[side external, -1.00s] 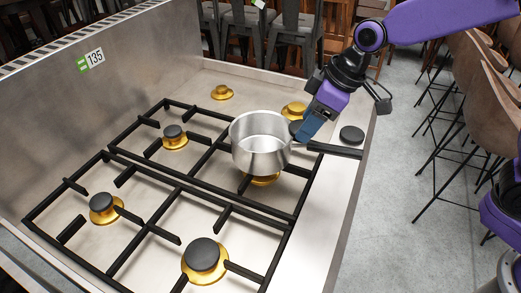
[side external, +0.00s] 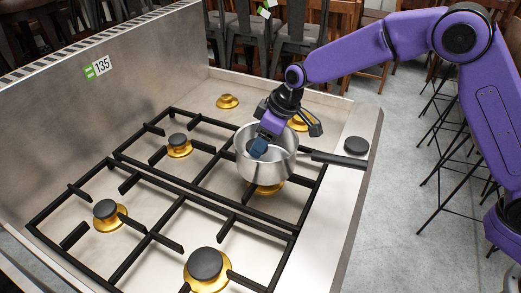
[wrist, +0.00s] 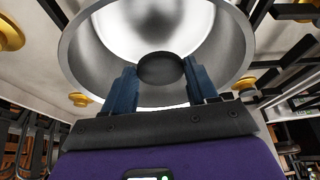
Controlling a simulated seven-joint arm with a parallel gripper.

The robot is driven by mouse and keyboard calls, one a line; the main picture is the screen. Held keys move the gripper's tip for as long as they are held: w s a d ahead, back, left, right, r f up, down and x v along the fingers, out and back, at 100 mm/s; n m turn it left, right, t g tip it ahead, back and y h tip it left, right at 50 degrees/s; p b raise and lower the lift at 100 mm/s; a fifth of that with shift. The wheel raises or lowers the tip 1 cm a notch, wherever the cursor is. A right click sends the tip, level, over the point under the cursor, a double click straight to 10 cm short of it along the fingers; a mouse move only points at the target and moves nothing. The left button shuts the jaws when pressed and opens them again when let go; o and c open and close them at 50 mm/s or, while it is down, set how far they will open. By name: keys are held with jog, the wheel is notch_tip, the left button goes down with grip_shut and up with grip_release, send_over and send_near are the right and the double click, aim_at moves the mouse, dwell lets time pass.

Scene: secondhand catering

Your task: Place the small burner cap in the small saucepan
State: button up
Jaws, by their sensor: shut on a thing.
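The small saucepan (side external: 262,168) stands on the black grate over a brass burner, its dark handle pointing right. My gripper (side external: 257,150) reaches down into the pan's opening. In the wrist view my gripper (wrist: 160,80) has its two blue fingers on either side of a round black burner cap (wrist: 160,68), shut on it. The cap is held within the rim of the saucepan (wrist: 90,60), over the shiny inside. The gap between cap and pan floor cannot be told.
Another black cap (side external: 356,146) lies on the steel edge right of the pan. Capped burners stand at front (side external: 206,264), left (side external: 105,209) and back left (side external: 178,140). A bare brass burner (side external: 227,101) is at the back. The black grate (side external: 180,195) spans the hob.

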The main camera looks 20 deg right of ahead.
jog(key=shift+w+a+f, duration=0.15)
jog(key=shift+w+f, duration=0.1)
jog(key=shift+f, duration=1.65)
jog(key=shift+f, duration=0.1)
jog(key=o, duration=1.2)
jog(key=shift+c, duration=0.2)
jog(key=shift+r, duration=0.4)
jog(key=v, duration=1.1)
jog(key=shift+r, duration=0.2)
jog(key=shift+s, duration=0.15)
